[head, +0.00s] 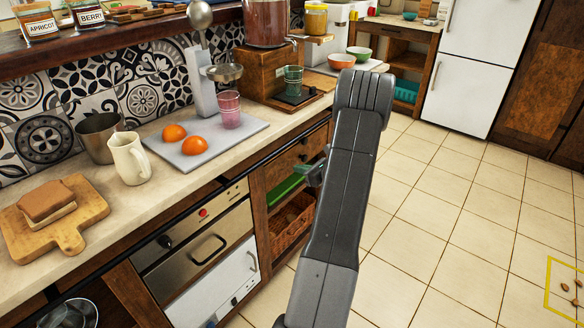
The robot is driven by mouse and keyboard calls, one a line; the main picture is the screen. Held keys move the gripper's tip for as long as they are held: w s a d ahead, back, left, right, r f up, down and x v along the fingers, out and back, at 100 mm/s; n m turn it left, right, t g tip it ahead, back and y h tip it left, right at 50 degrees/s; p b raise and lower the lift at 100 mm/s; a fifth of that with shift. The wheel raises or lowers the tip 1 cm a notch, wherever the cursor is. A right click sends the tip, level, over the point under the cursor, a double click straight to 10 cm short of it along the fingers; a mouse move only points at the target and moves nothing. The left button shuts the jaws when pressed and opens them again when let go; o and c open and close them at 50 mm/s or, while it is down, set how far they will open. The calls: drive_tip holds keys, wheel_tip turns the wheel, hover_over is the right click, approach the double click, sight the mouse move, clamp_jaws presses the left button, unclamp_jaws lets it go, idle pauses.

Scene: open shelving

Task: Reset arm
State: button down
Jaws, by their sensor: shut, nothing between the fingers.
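My arm (336,200) rises from the bottom middle of the head view and bends at its top, in front of the counter's end and the tiled floor. My gripper (315,174) is mostly hidden behind the arm. Only a small dark grey part of it shows at the arm's left edge, in front of the open shelving below the counter. It is shut and holds nothing.
The counter (165,205) on the left bears a grey board (240,128) with two oranges, a pink glass (229,110), a cream jug (129,158) and a cutting board (92,213) with a sandwich. A green tray (287,187) sits below. The tiled floor (450,215) at right is mostly clear.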

sight(280, 163)
drive_tip(key=v, duration=0.7)
drive_tip(key=shift+s+d, duration=0.2)
drive_tip(key=shift+r, duration=0.1)
drive_tip(key=x, duration=0.9)
drive_tip(key=r+x, duration=0.1)
drive_tip(key=x, duration=0.3)
drive_tip(key=shift+w+a+f, duration=0.15)
drive_tip(key=shift+w+a, duration=0.15)
drive_tip(key=shift+a, duration=0.1)
